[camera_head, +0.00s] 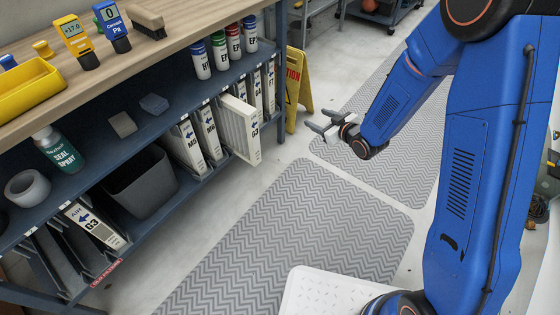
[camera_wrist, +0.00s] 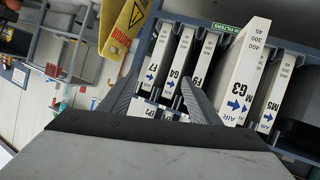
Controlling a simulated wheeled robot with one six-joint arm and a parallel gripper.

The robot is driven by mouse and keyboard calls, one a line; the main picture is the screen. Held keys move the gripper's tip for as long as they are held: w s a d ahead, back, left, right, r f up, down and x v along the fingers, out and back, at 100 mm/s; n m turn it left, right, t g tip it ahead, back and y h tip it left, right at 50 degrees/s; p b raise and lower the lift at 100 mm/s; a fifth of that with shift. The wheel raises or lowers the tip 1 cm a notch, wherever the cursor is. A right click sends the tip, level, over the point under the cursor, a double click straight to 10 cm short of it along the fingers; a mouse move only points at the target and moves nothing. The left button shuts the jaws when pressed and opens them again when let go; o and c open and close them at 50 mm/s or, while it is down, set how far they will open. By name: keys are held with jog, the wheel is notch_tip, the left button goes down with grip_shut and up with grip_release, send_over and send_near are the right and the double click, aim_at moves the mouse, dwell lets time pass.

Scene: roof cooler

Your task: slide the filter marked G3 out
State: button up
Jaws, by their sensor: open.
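A white pleated filter marked G3 (camera_head: 240,128) stands upright in the shelf's filter row and juts out further than its neighbours. It also shows in the wrist view (camera_wrist: 241,80), with blue arrows beside its mark. A second filter marked G3 (camera_head: 95,224) leans in the lower rack at the left. My gripper (camera_head: 332,121) is open and empty, out over the floor mat, to the right of the jutting filter and apart from it. In the wrist view my gripper's fingers (camera_wrist: 158,82) are spread in front of the neighbouring filters, with the jutting G3 to their right.
Filters marked M5 (camera_head: 186,145) and M6 (camera_head: 208,133) stand left of the jutting one; more stand at its right. A yellow caution sign (camera_head: 297,88) stands at the shelf's far end. A dark bin (camera_head: 141,184) sits on the shelf. The floor mat (camera_head: 290,230) is clear.

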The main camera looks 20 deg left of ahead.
jog(key=s+a+f+n+g+y, duration=0.2)
jog(key=s+a+f+y, duration=0.5)
jog(key=s+a+f, duration=0.6)
jog(key=shift+g, duration=0.3)
jog(key=x, duration=0.5)
jog(key=w+f+x, duration=0.1)
jog(key=x, duration=0.9)
jog(key=shift+w+d+f, duration=0.15)
jog(key=shift+w+f, duration=0.05)
jog(key=shift+w, duration=0.1)
grip_shut()
